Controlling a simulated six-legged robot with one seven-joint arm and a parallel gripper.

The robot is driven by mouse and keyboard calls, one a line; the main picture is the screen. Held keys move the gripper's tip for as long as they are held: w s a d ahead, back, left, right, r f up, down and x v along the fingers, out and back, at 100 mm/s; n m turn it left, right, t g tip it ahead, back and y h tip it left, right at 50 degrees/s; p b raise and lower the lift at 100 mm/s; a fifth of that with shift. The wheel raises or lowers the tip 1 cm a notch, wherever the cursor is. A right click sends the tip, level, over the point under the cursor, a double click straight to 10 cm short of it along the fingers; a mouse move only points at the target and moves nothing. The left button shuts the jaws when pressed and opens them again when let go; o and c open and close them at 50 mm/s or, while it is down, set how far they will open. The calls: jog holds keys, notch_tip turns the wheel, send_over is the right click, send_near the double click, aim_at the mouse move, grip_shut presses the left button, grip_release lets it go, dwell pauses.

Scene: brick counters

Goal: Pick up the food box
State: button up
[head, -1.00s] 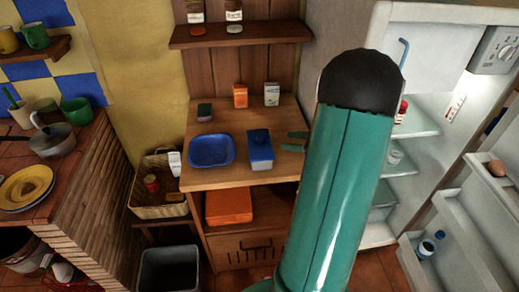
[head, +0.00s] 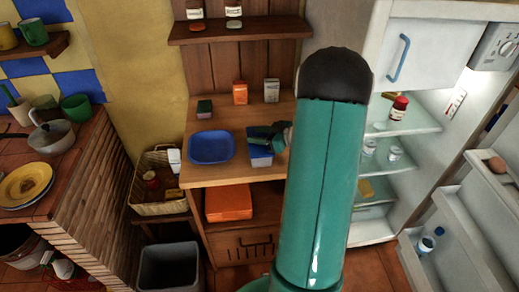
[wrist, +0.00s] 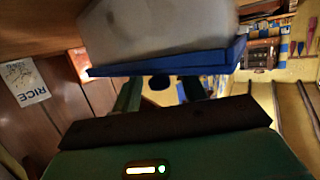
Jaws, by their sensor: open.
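The food box, as I take it, is the blue-lidded box (head: 260,159) on the wooden counter, right of the blue tray. In the wrist view its blue lid (wrist: 210,62) with a dark knob (wrist: 160,82) shows close up, with a greyish body on the other side of the lid. My gripper (head: 258,134) is open over the box's top and hides part of the lid. In the wrist view the two fingers of my gripper (wrist: 162,92) are on either side of the knob. I cannot tell whether they touch the lid.
The blue tray (head: 211,147) is just left of the box. An orange carton (head: 240,92), a white carton (head: 272,91) and a small dark green item (head: 204,107) stand behind. A shelf (head: 240,32) hangs above. An open fridge (head: 400,190) stands right.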

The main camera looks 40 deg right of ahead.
jog(key=shift+s, duration=0.1)
grip_shut()
jog(key=shift+r, duration=0.1)
